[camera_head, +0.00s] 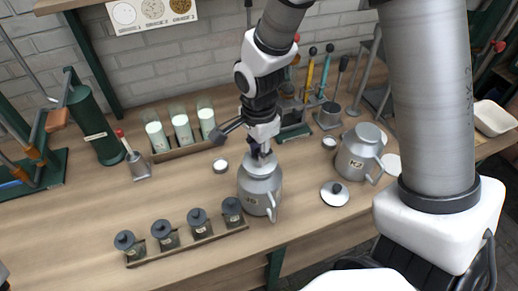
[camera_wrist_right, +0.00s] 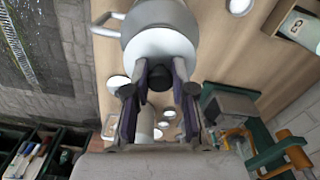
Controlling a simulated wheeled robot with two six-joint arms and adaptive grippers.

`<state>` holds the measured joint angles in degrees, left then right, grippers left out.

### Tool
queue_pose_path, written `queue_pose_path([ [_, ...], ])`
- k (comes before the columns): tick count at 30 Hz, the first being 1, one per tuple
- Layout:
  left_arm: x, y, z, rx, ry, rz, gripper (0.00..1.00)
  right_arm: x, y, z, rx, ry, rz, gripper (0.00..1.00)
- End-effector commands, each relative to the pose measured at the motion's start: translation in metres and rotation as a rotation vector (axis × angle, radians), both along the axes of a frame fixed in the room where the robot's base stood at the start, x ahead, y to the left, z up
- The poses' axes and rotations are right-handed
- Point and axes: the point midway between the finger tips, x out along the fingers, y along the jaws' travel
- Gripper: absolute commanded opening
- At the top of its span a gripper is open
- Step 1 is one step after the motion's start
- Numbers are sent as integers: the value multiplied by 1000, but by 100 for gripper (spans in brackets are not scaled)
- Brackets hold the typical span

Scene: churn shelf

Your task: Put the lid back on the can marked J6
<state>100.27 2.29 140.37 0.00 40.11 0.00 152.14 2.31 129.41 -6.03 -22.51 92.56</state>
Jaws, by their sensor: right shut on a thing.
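A grey metal can (camera_head: 258,196) with a side handle stands mid-table; its small label is too blurred to read surely. My right gripper (camera_head: 262,152) is directly above its mouth, pointing down. In the right wrist view the gripper (camera_wrist_right: 160,82) is shut on the dark knob (camera_wrist_right: 160,71) of a pale round lid (camera_wrist_right: 160,45). The lid lies over the can (camera_wrist_right: 152,14); I cannot tell whether it is seated or slightly above the rim. My left gripper is out of view.
A second can (camera_head: 355,160), marked K2, stands to the right. A rack (camera_head: 190,244) of small dark-lidded jars is in front, and a tray (camera_head: 188,149) of white-filled glasses behind. A small round dish (camera_head: 220,166) lies left of the gripper.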

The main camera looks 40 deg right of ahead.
Motion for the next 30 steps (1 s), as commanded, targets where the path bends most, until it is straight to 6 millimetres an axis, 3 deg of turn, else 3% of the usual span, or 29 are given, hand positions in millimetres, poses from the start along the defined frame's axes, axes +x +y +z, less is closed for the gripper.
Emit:
queue_pose_path([
  [8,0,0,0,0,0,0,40,0,0,0,0,0,0,0],
  [9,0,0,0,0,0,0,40,0,0,0,0,0,0,28],
  [11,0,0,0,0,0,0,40,0,0,0,0,0,0,49],
  [12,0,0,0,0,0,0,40,0,0,0,0,0,0,54],
  [18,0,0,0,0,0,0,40,0,0,0,0,0,0,54],
  [21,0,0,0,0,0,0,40,0,0,0,0,0,0,79],
  [30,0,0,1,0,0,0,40,0,0,1,0,0,0,79],
])
